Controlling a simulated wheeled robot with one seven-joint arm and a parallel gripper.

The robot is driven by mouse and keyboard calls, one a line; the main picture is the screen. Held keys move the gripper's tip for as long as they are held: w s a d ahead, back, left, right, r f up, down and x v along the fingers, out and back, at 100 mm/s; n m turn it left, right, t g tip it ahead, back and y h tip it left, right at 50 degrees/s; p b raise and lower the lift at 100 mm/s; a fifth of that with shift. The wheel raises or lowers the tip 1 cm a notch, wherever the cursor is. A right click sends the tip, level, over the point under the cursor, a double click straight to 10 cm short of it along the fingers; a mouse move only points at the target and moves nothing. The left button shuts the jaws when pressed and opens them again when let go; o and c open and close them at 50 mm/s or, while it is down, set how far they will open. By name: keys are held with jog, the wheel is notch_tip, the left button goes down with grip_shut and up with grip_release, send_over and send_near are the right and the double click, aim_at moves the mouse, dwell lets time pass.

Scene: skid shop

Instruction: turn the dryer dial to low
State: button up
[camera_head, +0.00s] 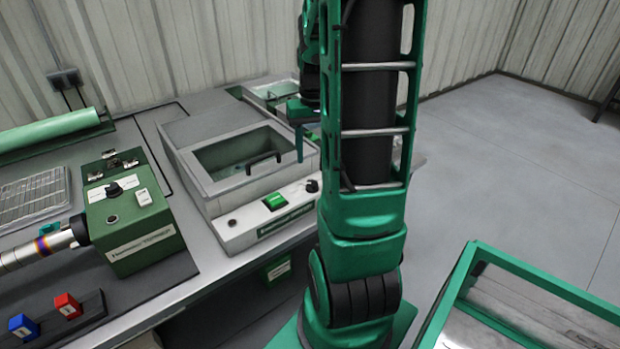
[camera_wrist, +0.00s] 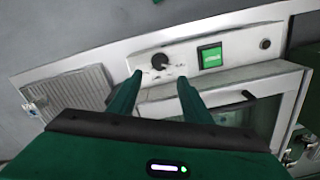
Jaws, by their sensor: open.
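A black dial (camera_head: 312,186) sits at the right end of the light front panel (camera_head: 240,236) of a grey machine with a glass lid. In the wrist view the dial (camera_wrist: 160,62) shows on that panel with small marks around it, too small to read. Its pointer setting is unclear. My gripper (camera_wrist: 160,80) is open and empty. Its two fingertips lie just below the dial in the wrist picture, one to each side, apart from it as far as I can tell. In the head view, a finger of my gripper (camera_head: 299,145) shows above the machine's right side, partly hidden by my arm.
The panel also has a green lit switch (camera_head: 275,201) and a round button (camera_head: 233,223). A black lid handle (camera_head: 263,160) stands up. A green box (camera_head: 130,215) with another black dial (camera_head: 114,189) stands left. Red (camera_head: 67,305) and blue (camera_head: 23,326) blocks sit at front left.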

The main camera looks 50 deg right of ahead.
aim_at(312, 183)
notch_tip(312, 183, down, 10)
jog(key=shift+r, duration=0.25)
jog(key=shift+c, duration=0.7)
jog(key=c, duration=0.9)
